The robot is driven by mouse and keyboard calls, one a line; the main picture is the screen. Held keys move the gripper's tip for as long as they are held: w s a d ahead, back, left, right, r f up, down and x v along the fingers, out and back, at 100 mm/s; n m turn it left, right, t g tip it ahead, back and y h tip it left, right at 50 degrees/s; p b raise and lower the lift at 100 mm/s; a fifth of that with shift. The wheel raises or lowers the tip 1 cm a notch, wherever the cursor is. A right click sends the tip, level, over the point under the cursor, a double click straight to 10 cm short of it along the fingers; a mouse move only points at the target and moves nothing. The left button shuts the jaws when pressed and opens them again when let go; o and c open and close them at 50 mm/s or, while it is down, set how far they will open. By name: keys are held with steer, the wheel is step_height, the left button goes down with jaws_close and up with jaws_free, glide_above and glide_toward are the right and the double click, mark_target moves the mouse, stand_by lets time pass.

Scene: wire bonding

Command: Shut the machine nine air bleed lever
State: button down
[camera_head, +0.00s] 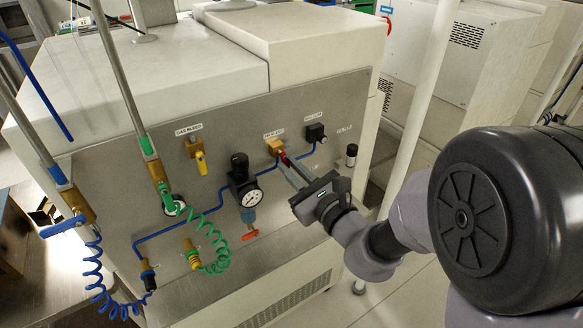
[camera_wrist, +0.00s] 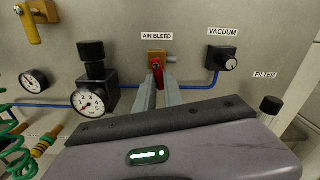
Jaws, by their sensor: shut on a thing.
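The air bleed valve is a brass block (camera_wrist: 157,57) on the machine's grey panel, under the "AIR BLEED" label (camera_wrist: 157,36). Its red lever (camera_wrist: 158,72) points down from the block. In the head view the brass block (camera_head: 274,146) sits right of the gauge regulator, with the red lever (camera_head: 284,157) below it. My gripper (camera_wrist: 158,88) comes from below and right, and its two fingers are shut on the red lever, one on each side. The lever's lower end is hidden between the fingers.
The gauge regulator (camera_head: 242,185) is left of the valve, and the black vacuum knob (camera_head: 315,132) is to the right. A yellow lever (camera_head: 201,163) is farther left. Blue tubing (camera_wrist: 205,86) runs along the panel. A black filter fitting (camera_wrist: 271,105) is at lower right.

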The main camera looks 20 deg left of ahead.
steer(key=m+p, duration=0.2)
steer(key=m, duration=0.1)
steer(key=shift+s+a+p, duration=0.2)
steer(key=shift+s+p, duration=0.05)
steer(key=shift+p, duration=0.1)
steer(key=c, duration=1.4)
jaws_free()
steer(key=shift+c, duration=0.2)
steer(key=p+v, duration=1.7)
steer(key=shift+d+p, duration=0.2)
steer(key=shift+p, duration=0.15)
